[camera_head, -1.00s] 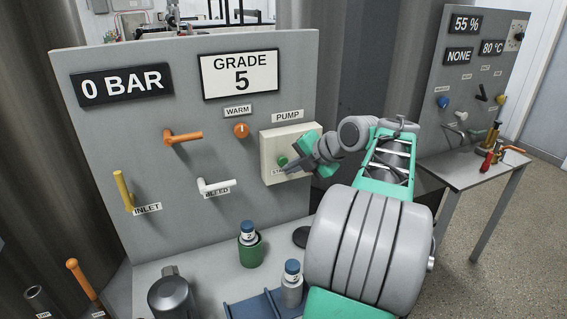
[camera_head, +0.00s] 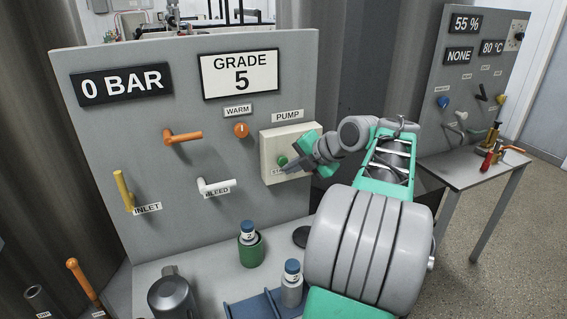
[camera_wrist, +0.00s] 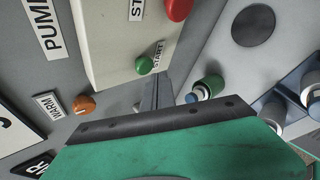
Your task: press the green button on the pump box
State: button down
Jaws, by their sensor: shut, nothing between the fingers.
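The pump box (camera_head: 270,151) is a cream box on the grey panel, below the PUMP label. Its green button (camera_head: 282,161) shows left of my gripper's tip. In the wrist view the green button (camera_wrist: 144,65) sits beside the START label, and a red button (camera_wrist: 178,8) is on the same box (camera_wrist: 100,40). My gripper (camera_head: 287,169) is shut and empty, its fingers close in front of the box near the green button. In the wrist view the shut fingers (camera_wrist: 157,92) lie just below and right of the green button. I cannot tell whether they touch the box. My gripper hides the red button in the head view.
The panel also carries an orange WARM knob (camera_head: 241,130), an orange lever (camera_head: 184,137), a white BLEED lever (camera_head: 217,186) and a yellow INLET lever (camera_head: 124,191). Below stand a bottle in a green cup (camera_head: 251,252) and another bottle (camera_head: 291,286). The gauge reads 0 BAR.

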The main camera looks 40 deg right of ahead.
jog(key=shift+w, duration=0.1)
dwell(0.7)
jog(key=shift+w+d, duration=0.15)
jog(key=shift+w, duration=0.15)
jog(key=shift+w+d+b, duration=0.15)
jog(key=shift+w+b, duration=0.15)
jog(key=shift+w, duration=0.2)
dwell(0.7)
jog(key=shift+s+a+b, duration=0.3)
jog(key=shift+s+b, duration=0.35)
jog(key=shift+s, duration=0.25)
jog(key=s+b, duration=0.1)
jog(key=s, duration=0.1)
jog(key=s+a+b, duration=0.1)
jog(key=s, duration=0.1)
jog(key=shift+s+a, duration=0.2)
jog(key=shift+s, duration=0.2)
